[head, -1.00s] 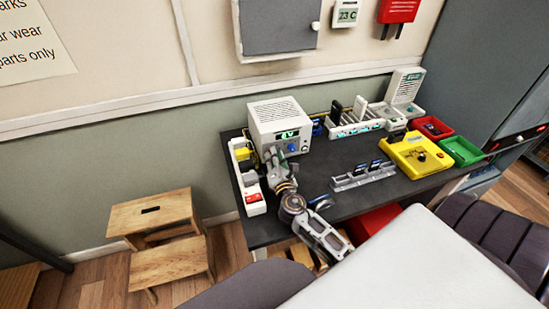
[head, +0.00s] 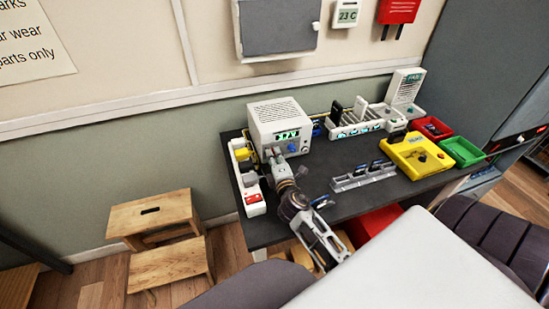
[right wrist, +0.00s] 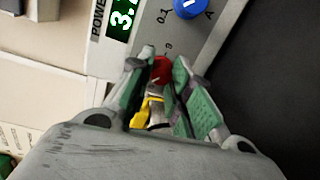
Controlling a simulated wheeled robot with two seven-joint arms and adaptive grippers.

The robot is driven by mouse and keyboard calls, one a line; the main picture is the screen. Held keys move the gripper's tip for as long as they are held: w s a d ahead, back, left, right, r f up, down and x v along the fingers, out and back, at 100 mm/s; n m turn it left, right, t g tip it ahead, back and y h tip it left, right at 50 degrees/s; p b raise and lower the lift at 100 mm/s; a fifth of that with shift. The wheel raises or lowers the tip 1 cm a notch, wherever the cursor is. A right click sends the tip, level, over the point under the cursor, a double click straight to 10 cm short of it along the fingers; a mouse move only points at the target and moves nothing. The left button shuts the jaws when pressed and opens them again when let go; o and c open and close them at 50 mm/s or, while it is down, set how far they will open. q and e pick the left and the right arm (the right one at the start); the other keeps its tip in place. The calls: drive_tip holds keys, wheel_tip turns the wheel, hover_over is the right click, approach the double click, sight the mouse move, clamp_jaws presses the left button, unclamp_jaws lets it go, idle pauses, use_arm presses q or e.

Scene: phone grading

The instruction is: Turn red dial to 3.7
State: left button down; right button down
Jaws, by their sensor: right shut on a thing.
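The white power supply box (head: 270,113) stands on the dark bench with a green lit display (head: 287,134). In the right wrist view the display (right wrist: 122,20) starts with "3."; the following digit is cut off. The red dial (right wrist: 160,70) is between the fingertips of my right gripper (right wrist: 164,62), which is shut on it. In the head view my right gripper (head: 273,154) is at the box's front and hides the red dial. A blue dial (head: 292,147) sits to its right, and it shows in the right wrist view (right wrist: 190,7). My left gripper is not in view.
Bare bench lies between box and rack.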

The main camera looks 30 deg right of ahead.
drive_tip(key=shift+m, duration=0.5)
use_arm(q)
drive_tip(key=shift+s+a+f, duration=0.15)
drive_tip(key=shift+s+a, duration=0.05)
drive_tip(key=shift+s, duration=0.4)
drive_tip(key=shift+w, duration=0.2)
use_arm(e)
drive_tip(key=c, duration=1.3)
unclamp_jaws()
drive_tip(key=shift+s+a, duration=0.15)
drive_tip(key=shift+s, duration=0.35)
drive_tip(key=shift+v, duration=3.25)
